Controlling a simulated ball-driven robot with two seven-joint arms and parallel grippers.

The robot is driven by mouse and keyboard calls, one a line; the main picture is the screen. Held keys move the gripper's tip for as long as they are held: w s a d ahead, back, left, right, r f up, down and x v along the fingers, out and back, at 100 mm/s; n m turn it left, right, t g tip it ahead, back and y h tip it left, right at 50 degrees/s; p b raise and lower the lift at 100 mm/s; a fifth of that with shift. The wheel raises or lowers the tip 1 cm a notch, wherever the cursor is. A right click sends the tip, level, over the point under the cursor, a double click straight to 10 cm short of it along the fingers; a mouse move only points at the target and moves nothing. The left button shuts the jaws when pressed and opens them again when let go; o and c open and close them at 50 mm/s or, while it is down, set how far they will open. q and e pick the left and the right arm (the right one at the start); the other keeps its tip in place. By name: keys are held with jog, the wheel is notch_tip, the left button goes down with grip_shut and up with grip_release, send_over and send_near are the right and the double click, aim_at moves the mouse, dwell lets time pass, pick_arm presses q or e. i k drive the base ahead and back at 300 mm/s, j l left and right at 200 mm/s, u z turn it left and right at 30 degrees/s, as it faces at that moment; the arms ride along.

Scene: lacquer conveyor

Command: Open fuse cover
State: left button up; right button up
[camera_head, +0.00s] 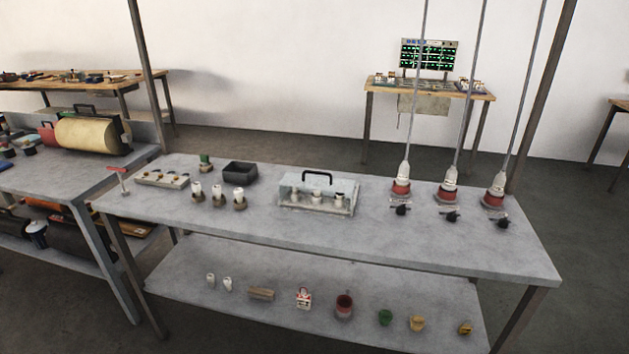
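The fuse cover (291,186) is a clear box with a black handle (317,176) on top. It stands at the middle of the grey table (330,244) and looks closed. Several white fuses (317,196) show through it. Neither of my grippers is in the head view.
Left of the cover are a dark open box (240,174), white fuses on holders (218,195) and a switch panel (163,180). At the right, three red-based fittings (448,192) on vertical rods stand behind black knobs (452,216). The table's front strip is clear. A lower shelf (270,318) holds small items.

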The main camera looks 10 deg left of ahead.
aim_at(284, 187)
jog(key=i+l, duration=0.15)
jog(key=i, duration=0.3)
jog(key=i+l+u, duration=0.15)
jog(key=i, duration=0.3)
